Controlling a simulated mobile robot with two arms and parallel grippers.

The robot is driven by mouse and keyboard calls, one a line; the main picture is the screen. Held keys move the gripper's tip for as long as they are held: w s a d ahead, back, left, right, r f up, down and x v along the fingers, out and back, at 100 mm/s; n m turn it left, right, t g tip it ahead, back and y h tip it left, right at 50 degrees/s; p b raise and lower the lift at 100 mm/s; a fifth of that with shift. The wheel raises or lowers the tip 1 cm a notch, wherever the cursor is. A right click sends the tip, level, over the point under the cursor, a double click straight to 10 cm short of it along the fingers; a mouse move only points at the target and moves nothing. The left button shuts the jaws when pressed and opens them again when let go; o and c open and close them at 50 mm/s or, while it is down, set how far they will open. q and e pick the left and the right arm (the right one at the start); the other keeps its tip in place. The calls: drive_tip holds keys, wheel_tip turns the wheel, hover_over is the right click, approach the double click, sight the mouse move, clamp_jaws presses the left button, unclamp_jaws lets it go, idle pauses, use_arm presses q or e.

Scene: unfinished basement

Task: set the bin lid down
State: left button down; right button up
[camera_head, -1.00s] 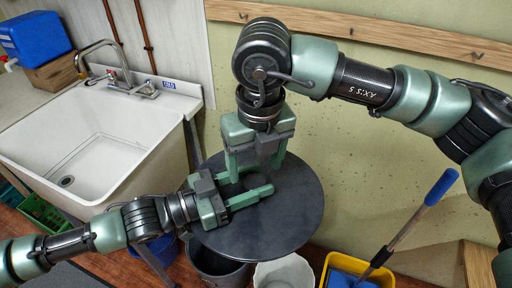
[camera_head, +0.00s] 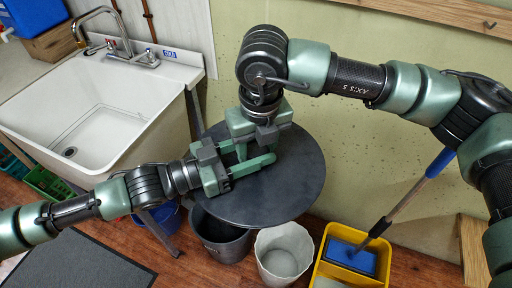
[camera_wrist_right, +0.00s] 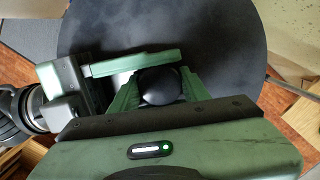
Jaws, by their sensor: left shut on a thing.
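The bin lid (camera_head: 285,185) is a dark grey round disc, roughly level, with a black knob (camera_wrist_right: 160,86) on top. It overlaps the dark grey bin (camera_head: 221,244) in the head view; I cannot tell how high it is above the bin. My right gripper (camera_head: 255,145) comes down from above, with its fingers against both sides of the knob in the wrist view. My left gripper (camera_head: 240,162) reaches in from the left and is shut on the knob, one finger passing behind it in the wrist view. Its other finger is partly hidden.
A white bin (camera_head: 284,258) and a yellow mop bucket (camera_head: 328,273) with a blue-handled mop (camera_head: 420,183) stand below right. A white sink (camera_head: 100,105) is at left. A dark mat (camera_head: 80,266) lies on the wooden floor. The wall is close behind.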

use_arm(q)
drive_tip(key=c, duration=0.6)
unclamp_jaws()
